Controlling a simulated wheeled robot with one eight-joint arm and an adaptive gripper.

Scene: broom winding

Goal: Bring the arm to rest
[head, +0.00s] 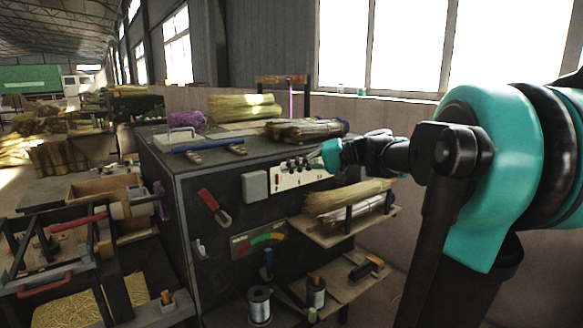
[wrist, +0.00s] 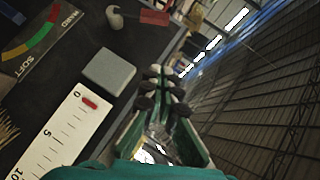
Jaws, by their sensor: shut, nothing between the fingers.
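My gripper (head: 288,167) is at the front of the dark workbench cabinet (head: 205,240) in the head view, in front of the upper part of a white scale panel (head: 290,182). In the wrist view my gripper (wrist: 159,76) points away from the camera, its dark fingertips together and nothing held. The white scale (wrist: 72,135) with its red marker lies to the left of the fingers. A grey block (wrist: 109,72) is just left of the fingertips. I cannot tell how far the fingertips are from the cabinet face.
A shelf (head: 325,237) with straw bundles juts out below my gripper. Bundled bristles (head: 303,130) lie on the cabinet top. A red-handled tool (head: 214,207) and a colour gauge (head: 259,241) are on the front. Wire spools (head: 259,305) stand lower down.

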